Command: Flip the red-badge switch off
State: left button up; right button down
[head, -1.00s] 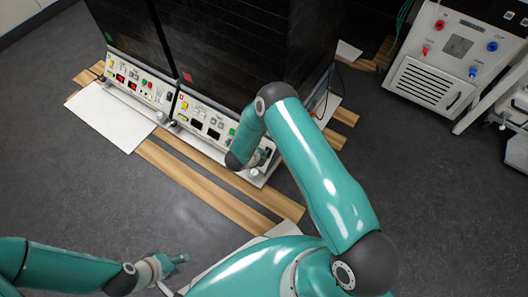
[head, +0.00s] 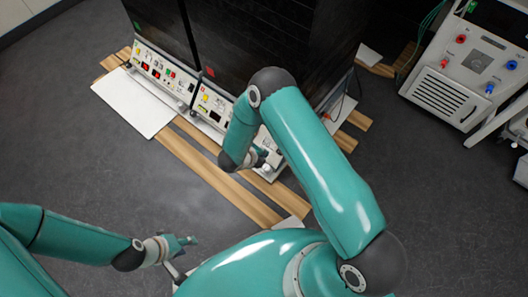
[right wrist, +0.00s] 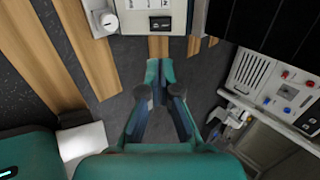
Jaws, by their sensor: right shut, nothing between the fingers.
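The red badge (head: 209,71) sits low on the dark front of the right-hand shaker bioreactor. Below it runs that unit's pale control panel (head: 208,103), its right part largely hidden behind my right arm. My right gripper (head: 272,158) is at the panel's right end in the head view. In the right wrist view my right gripper (right wrist: 160,72) is shut and empty, its fingertips together below the panel edge. A black rocker switch (right wrist: 160,23) shows on a pale panel just above the fingertips, apart from them. My left gripper (head: 186,242) hangs over the floor, its fingers too small to judge.
A second unit with a green badge (head: 137,25) stands to the left. Wooden planks (head: 225,185) and a white board (head: 133,103) lie on the floor. A white machine (head: 450,80) stands at the right. Grey floor is free at the left.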

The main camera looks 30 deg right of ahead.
jog(key=s+a+r+n+y, duration=0.1)
jog(key=s+a+n+y, duration=0.2)
jog(key=s+n, duration=0.3)
jog(key=s+a+r+n+g+y, duration=0.1)
jog(key=s+a+n+y, duration=0.3)
jog(key=n, duration=0.9)
jog(key=s+a+r+n+g+y, duration=0.1)
jog(key=s+a+r+n+y, duration=0.1)
jog(key=s+n, duration=0.5)
jog(key=a+n+y, duration=0.1)
jog(key=n+y, duration=0.1)
jog(key=n, duration=0.1)
jog(key=shift+s+a+r+n, duration=0.3)
